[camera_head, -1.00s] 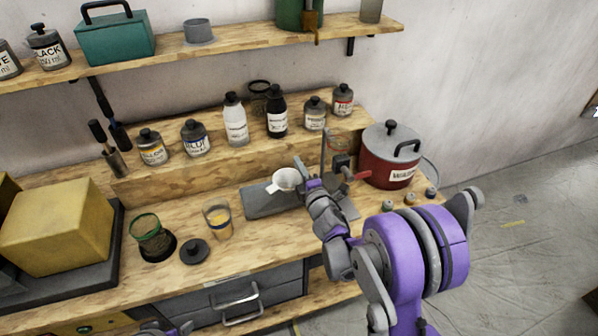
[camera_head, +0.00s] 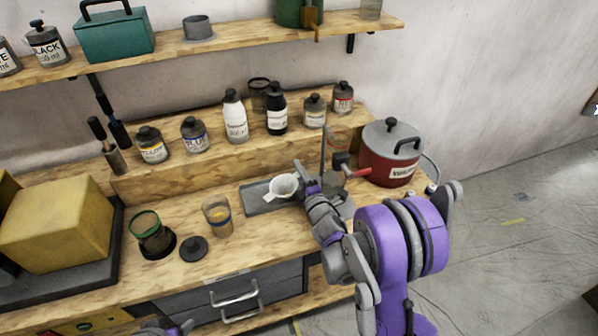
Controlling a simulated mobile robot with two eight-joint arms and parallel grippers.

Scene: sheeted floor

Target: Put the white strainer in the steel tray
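The white strainer (camera_head: 283,187) shows over the flat grey steel tray (camera_head: 258,203) in the middle of the workbench. It looks tilted, with its bowl opening facing up and toward me. My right gripper (camera_head: 303,180) is at the strainer's right side and appears shut on it; the fingertips are small and partly hidden. I cannot tell whether the strainer touches the tray. My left gripper (camera_head: 168,330) only just shows at the bottom edge, and its fingers cannot be made out.
A glass with amber liquid (camera_head: 217,217), a black lid (camera_head: 193,248) and a green-rimmed jar (camera_head: 150,236) stand left of the tray. A red pot (camera_head: 390,155) stands to the right. Several bottles line the raised step behind. A yellow block (camera_head: 55,225) sits at far left.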

